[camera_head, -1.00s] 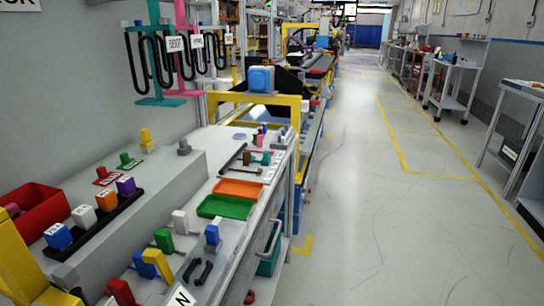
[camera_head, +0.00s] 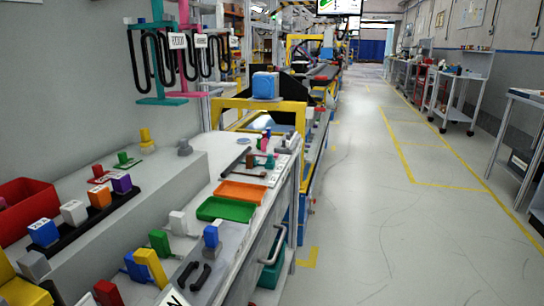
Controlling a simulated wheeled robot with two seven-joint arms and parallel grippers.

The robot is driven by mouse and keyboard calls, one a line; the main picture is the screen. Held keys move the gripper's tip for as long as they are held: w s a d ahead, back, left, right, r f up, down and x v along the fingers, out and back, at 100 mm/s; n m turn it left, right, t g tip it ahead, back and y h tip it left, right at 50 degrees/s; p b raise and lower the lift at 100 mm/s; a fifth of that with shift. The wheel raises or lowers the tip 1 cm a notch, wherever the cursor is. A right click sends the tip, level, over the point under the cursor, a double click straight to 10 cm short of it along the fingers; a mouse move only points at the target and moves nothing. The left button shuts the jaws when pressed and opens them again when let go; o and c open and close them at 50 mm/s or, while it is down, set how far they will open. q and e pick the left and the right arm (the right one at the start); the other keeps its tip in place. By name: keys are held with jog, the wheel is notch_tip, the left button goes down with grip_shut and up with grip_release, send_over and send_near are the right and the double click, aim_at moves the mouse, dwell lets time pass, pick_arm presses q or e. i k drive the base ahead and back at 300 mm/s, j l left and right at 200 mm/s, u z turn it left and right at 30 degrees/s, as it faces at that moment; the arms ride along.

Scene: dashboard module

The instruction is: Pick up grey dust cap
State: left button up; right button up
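Several grey pieces could be the grey dust cap, and I cannot tell which one is. A grey block (camera_head: 35,264) sits at the near left, by the black holder. A pale grey-white piece (camera_head: 178,222) stands on the lower bench among coloured pieces. Neither of my grippers shows in the head view.
A black holder (camera_head: 70,240) carries white, blue, orange and purple blocks beside a red bin (camera_head: 22,200). Green (camera_head: 226,208) and orange (camera_head: 240,192) trays lie on the bench. Black handles (camera_head: 195,275) lie near its front. The aisle floor (camera_head: 370,220) at right is clear.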

aim_at(185, 148)
jog(key=i+l+u, duration=0.25)
jog(key=i+l, duration=0.15)
jog(key=l, duration=0.2)
jog(key=i+l+u, duration=0.15)
jog(key=l, duration=0.2)
jog(key=i+l+u, duration=0.1)
jog(key=i+l, duration=0.15)
jog(key=l, duration=0.1)
